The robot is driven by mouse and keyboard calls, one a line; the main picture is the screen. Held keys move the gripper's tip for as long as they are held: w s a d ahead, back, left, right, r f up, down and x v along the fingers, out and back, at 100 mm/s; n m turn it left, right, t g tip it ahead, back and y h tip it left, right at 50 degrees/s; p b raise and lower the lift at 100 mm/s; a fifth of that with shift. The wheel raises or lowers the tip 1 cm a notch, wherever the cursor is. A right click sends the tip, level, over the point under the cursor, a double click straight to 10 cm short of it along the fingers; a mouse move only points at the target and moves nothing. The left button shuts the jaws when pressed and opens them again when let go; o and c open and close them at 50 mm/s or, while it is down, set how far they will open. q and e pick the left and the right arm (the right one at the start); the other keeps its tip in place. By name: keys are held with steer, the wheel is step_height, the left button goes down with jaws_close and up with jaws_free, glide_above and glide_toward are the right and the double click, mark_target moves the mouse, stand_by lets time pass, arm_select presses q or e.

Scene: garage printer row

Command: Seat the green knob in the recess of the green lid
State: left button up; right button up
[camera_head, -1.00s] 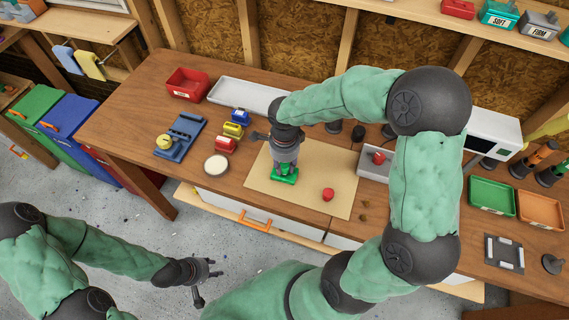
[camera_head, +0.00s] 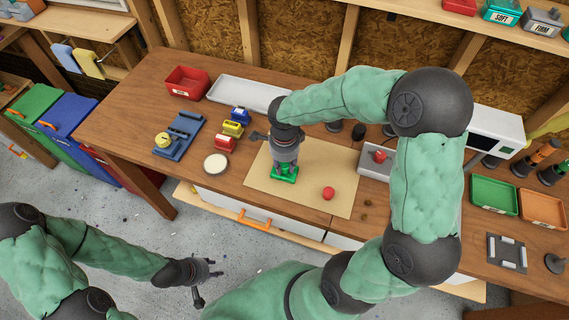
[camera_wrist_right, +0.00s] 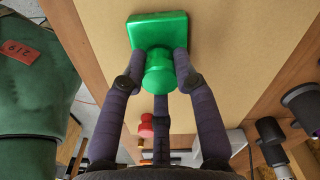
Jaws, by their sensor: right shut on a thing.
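The green lid (camera_head: 291,180) lies on the tan mat and shows as a rounded square in the right wrist view (camera_wrist_right: 158,20). My right gripper (camera_head: 284,166) is directly above it, pointing down. In the right wrist view its fingers are shut on the round green knob (camera_wrist_right: 159,76), which overlaps the lid's near edge. The lid's recess is hidden, and I cannot tell whether the knob is in it or just above it. My left gripper (camera_head: 212,272) hangs empty over the floor in front of the bench, its fingers apart.
The tan mat (camera_head: 315,175) has a red knob (camera_head: 328,193) right of the lid.

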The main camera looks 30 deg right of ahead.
mark_target(284, 164)
stand_by(0.4)
steer(key=o, duration=1)
steer(key=shift+c, duration=0.2)
steer(key=shift+o, duration=0.3)
steer(key=o, duration=0.3)
steer(key=shift+o, duration=0.2)
steer(key=shift+r, duration=0.1)
step_height(284, 164, up, 12)
